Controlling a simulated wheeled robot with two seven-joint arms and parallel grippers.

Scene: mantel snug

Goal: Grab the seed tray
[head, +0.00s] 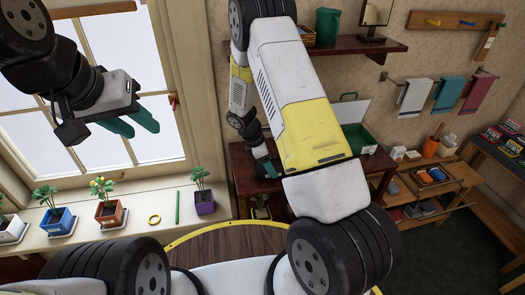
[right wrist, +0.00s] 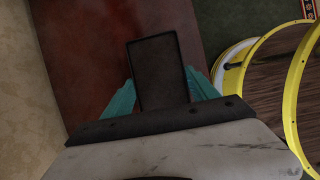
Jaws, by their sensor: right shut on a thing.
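A dark rectangular object, which looks like the seed tray (right wrist: 158,72), is between the teal fingers of my right gripper (right wrist: 165,92) in the right wrist view. The fingers press its two sides. Behind it is the reddish-brown table top (right wrist: 85,50). In the head view my right gripper (head: 267,169) is over the left part of that table, and the tray is hard to make out there. My left gripper (head: 138,122) is empty in front of the window, its teal fingers a little apart.
An open green box (head: 352,134) stands at the table's back right. A round yellow-rimmed table (head: 235,240) is in front.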

